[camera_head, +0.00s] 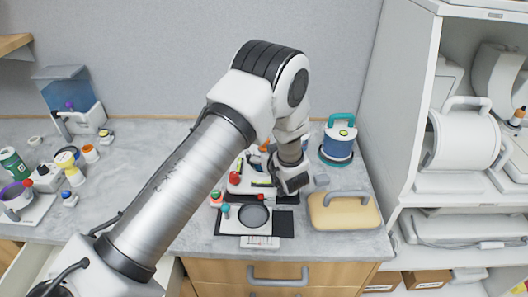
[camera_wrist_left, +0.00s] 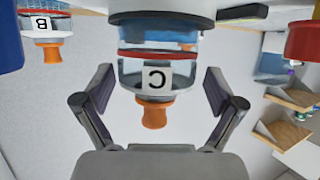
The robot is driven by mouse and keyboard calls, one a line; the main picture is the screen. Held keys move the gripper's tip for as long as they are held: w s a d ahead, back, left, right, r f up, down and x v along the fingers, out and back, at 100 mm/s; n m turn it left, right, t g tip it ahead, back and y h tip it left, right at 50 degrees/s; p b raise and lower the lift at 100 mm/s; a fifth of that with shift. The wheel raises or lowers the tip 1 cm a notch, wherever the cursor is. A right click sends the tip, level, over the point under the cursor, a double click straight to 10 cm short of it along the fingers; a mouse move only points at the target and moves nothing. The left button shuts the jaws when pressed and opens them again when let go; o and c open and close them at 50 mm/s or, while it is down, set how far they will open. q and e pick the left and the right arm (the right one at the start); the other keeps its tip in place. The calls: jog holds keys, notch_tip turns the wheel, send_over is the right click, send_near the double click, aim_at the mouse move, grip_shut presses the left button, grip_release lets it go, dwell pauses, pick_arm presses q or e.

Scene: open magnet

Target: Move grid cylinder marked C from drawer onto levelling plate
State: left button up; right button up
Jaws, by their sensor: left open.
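In the left wrist view, which is upside down, the grid cylinder marked C (camera_wrist_left: 156,78) is a clear cylinder with a red band, a white label and an orange knob. Its dark base meets a light surface. My left gripper (camera_wrist_left: 157,92) is open, its fingers on either side of the knob end, apart from it. In the head view my left gripper (camera_head: 292,180) is low over the bench and hides the cylinder. A white plate with yellow-green level vials, apparently the levelling plate (camera_head: 243,183), is beside it, partly covered by my arm. My right gripper is not in view.
A cylinder marked B (camera_wrist_left: 42,28) stands beside C. A blue pot with a teal handle (camera_head: 338,142) and a tan block with a grey handle (camera_head: 344,212) are to the right. A dark round disc (camera_head: 253,216) lies in front. A white shelf (camera_head: 395,110) bounds the right.

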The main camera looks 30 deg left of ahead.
pick_arm(q)
jog(key=shift+d+r, duration=0.1)
jog(key=shift+d, duration=0.1)
jog(key=p+v, duration=0.6)
jog(key=v, duration=0.5)
jog(key=shift+s+d, duration=0.2)
jog(key=shift+s, duration=0.1)
